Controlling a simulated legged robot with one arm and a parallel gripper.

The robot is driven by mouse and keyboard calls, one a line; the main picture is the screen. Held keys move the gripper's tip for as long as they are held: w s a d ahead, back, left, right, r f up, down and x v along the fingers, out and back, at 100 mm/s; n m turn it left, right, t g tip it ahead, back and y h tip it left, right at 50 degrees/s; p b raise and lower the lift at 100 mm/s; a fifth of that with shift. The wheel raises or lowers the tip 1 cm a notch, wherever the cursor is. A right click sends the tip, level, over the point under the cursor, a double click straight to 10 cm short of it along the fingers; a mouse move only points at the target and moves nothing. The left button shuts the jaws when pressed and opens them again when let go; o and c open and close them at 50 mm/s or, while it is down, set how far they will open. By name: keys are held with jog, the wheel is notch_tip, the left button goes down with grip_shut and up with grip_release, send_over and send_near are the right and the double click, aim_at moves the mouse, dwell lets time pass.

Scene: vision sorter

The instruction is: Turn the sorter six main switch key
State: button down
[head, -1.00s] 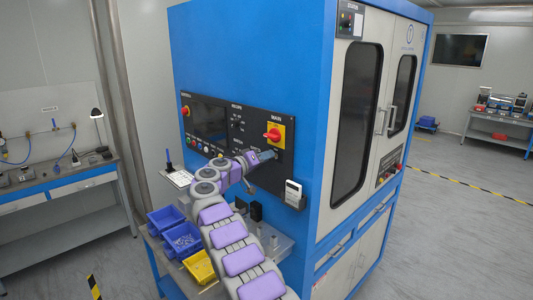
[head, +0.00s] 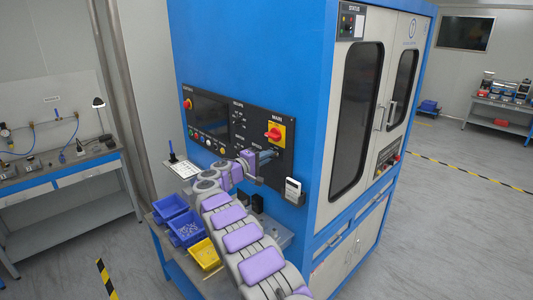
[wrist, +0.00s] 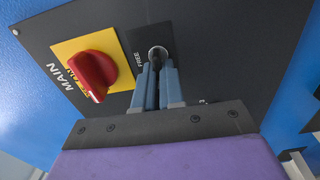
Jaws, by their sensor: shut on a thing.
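The key switch (wrist: 158,52) is a round metal lock on a dark plate in the wrist view, beside the lettering "FREE". My gripper (wrist: 157,72) is right in front of it, its two blue-grey fingers shut on a dark, narrow key (wrist: 157,62). The fingers hide most of the key, and I cannot tell how far it sits in the lock. In the head view my gripper (head: 267,156) reaches the panel just below the red MAIN knob (head: 274,133). That red knob on its yellow plate also shows left of the fingers in the wrist view (wrist: 92,72).
The black control panel (head: 236,122) is on the blue cabinet (head: 250,60). A small white device (head: 292,190) hangs to the right of my gripper. Blue bins (head: 170,207) and a yellow bin (head: 204,254) stand on the shelf below, beside my arm.

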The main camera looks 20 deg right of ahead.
jog(key=shift+a+n, duration=0.15)
jog(key=shift+n, duration=0.15)
jog(key=c, duration=1.4)
grip_release()
jog(key=shift+w+f, duration=0.2)
jog(key=shift+w, duration=0.1)
jog(key=shift+o, duration=0.8)
jog(key=v, duration=1.7)
jog(key=shift+s+a+r, duration=0.15)
jog(key=shift+s+a, duration=0.05)
jog(key=shift+s, duration=0.05)
